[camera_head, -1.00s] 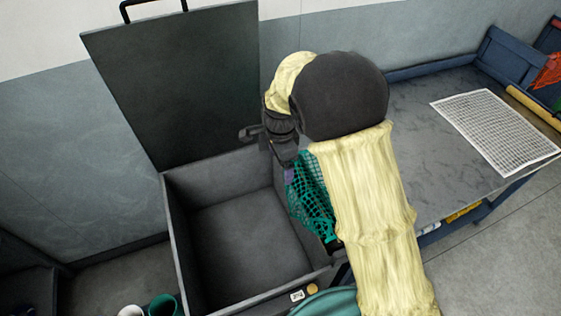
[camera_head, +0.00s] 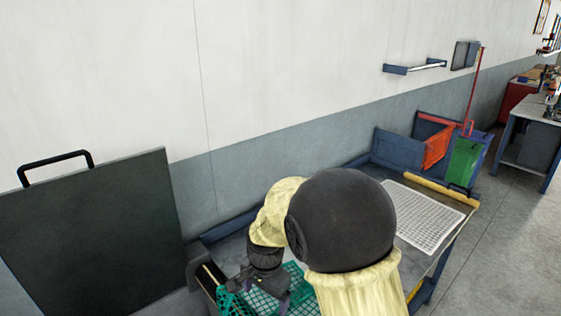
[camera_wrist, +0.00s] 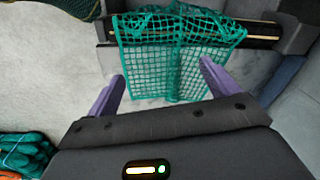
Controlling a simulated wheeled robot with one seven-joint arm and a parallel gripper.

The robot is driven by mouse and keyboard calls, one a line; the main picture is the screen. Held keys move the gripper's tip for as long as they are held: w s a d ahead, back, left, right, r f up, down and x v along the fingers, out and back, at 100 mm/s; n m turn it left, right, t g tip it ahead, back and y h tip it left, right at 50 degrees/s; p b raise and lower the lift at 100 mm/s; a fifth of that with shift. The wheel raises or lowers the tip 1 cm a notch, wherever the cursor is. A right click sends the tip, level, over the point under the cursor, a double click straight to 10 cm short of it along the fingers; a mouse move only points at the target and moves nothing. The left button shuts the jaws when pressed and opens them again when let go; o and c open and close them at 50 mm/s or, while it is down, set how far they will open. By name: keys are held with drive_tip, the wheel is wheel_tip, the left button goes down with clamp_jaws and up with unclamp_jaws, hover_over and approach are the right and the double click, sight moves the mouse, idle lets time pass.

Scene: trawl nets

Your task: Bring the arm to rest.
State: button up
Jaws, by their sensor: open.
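My gripper (camera_head: 268,296) is low in the head view, under my yellow-sleeved arm. In the wrist view its two purple fingers (camera_wrist: 162,70) are spread apart. A teal-green net (camera_wrist: 180,62) hangs over a dark bar or rim (camera_wrist: 262,30) beyond the fingers, with its lower part reaching down toward the space between them. I cannot tell whether the fingers touch it. Green netting (camera_head: 234,303) also shows around the gripper in the head view. The bin's raised dark lid (camera_head: 95,235) stands at the left; the bin's inside is out of view.
A workbench carries a white grid (camera_head: 424,217) and a yellow bar (camera_head: 415,185). A wall rail (camera_head: 414,67) is above. Floor is clear at the right.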

drive_tip(key=s+d+r+n+t, duration=0.1)
drive_tip(key=s+d+n, duration=0.2)
drive_tip(key=d, duration=0.6)
drive_tip(key=s+d+r+n+t, duration=0.1)
drive_tip(key=s+d+r+n, duration=0.1)
drive_tip(key=s+d, duration=0.6)
drive_tip(key=shift+s+d+n, duration=0.2)
drive_tip(key=shift+d+n, duration=0.7)
drive_tip(key=shift+d, duration=0.25)
drive_tip(key=shift+w+f, duration=0.1)
drive_tip(key=shift+s, duration=0.2)
drive_tip(key=shift+w, duration=0.1)
